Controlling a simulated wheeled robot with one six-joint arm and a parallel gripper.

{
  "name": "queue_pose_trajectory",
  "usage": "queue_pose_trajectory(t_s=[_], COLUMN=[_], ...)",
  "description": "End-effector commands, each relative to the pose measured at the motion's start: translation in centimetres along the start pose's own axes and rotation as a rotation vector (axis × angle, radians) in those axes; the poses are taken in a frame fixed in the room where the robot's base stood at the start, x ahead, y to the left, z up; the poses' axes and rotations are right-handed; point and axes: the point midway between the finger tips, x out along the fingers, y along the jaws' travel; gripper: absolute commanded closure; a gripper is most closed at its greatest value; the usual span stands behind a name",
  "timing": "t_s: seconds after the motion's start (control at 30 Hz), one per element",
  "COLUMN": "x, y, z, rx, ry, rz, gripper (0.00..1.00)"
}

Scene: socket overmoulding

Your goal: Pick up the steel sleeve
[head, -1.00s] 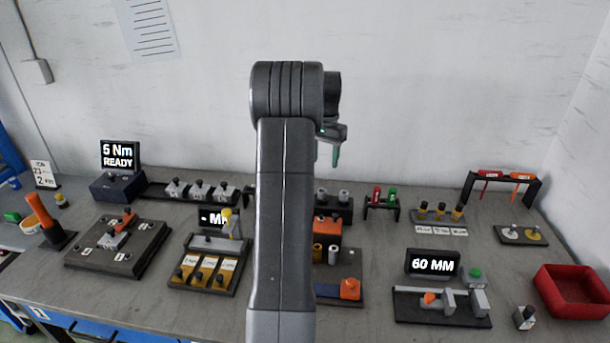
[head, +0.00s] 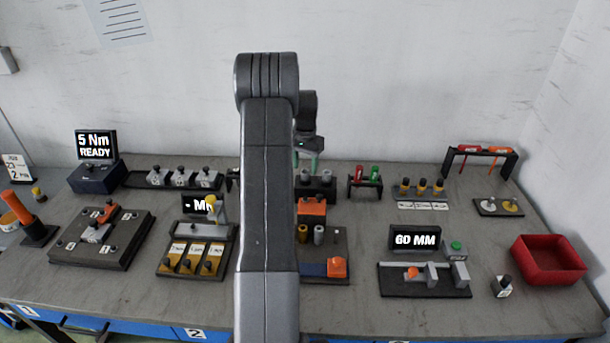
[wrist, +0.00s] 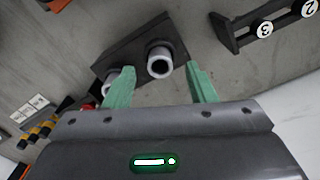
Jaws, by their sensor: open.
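Two grey steel sleeves stand upright on a dark holder (head: 317,194) at the back middle of the bench. In the wrist view the nearer steel sleeve (wrist: 160,61), a hollow ring seen from above, lies between the two green fingers of my gripper (wrist: 159,68). My gripper is open, with a gap visible beside the sleeve. In the head view my gripper (head: 307,161) hangs just above the holder. Whether the fingers touch the sleeve cannot be told.
An orange block (head: 312,206) and a station with a brass sleeve (head: 302,233) and a grey sleeve (head: 319,235) stand in front of the holder. A red and green rack (head: 366,180) stands to its right. A red bin (head: 547,262) is at far right.

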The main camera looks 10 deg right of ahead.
Motion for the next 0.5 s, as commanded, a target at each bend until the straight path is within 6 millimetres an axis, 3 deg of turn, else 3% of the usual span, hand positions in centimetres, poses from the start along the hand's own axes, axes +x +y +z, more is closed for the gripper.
queue_pose_trajectory(t_s=[0.2,0.43,0.5], x=[2.2,2.3,2.3], y=[0.0,0.0,0.0], z=[0.0,0.0,0.0], rx=[0.0,0.0,0.0], ry=[0.0,0.001,0.001], rz=[0.0,0.0,0.0], gripper=[0.5,0.5,0.63])
